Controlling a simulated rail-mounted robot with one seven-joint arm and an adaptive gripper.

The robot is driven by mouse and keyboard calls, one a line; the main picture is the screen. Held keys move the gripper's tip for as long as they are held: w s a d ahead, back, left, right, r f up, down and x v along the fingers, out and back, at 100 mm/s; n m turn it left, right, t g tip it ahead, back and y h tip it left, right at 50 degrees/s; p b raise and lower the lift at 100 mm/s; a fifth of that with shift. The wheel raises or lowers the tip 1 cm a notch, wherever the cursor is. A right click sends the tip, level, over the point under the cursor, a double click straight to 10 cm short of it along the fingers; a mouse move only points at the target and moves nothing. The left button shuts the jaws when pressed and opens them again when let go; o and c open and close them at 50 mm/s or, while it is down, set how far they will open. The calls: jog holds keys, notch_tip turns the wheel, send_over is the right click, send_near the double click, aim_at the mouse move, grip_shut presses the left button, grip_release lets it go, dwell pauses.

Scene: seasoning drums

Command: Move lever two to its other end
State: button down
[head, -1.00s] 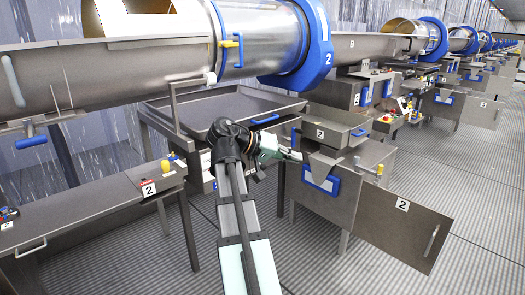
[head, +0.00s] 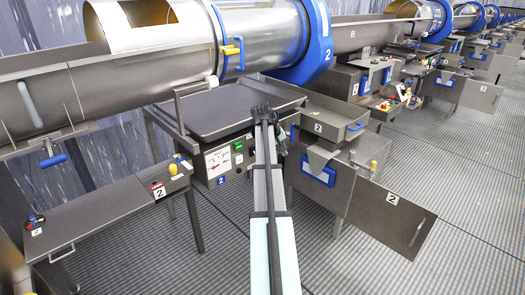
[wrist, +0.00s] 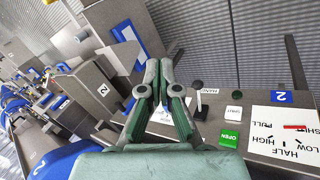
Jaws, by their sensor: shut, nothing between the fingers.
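A control panel marked with a blue 2 (head: 221,181) is on the front of the stand under the large tray. A small lever or switch with a pale stem (wrist: 200,100) stands beside a green label (wrist: 230,138). I cannot tell for sure which is lever two. My gripper (wrist: 158,66) is shut and empty, apart from the panel; the arm partly hides it in the head view (head: 279,142).
The large steel tray (head: 215,115) is above the panel. A steel cabinet (head: 325,190) with a blue handle and an open door (head: 390,218) stands to the right. A bench (head: 105,218) is at the left, with bare floor in front.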

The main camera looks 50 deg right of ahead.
jog(key=w+d+f+n+t+y+p, duration=0.1)
jog(key=w+d+f+n+t+p, duration=0.2)
jog(key=w, duration=0.5)
jog(key=w+d+f+n+t+y+p, duration=0.1)
jog(key=w+d+n+t+y, duration=0.2)
jog(key=w, duration=0.4)
jog(key=shift+t+h, duration=0.5)
jog(key=shift+h, duration=0.1)
jog(key=p+x, duration=0.1)
jog(key=x, duration=0.3)
jog(key=s+p+x, duration=0.1)
jog(key=p+x, duration=0.1)
jog(key=x, duration=0.1)
jog(key=d+p+x, duration=0.1)
jog(key=x, duration=0.3)
jog(key=shift+s+d+f+p, duration=0.15)
jog(key=shift+f+p, duration=0.2)
jog(key=shift+f, duration=0.15)
jog(key=shift+s+d+f, duration=0.1)
jog(key=shift+s+f, duration=0.1)
jog(key=shift+f, duration=0.55)
jog(key=shift+f, duration=0.1)
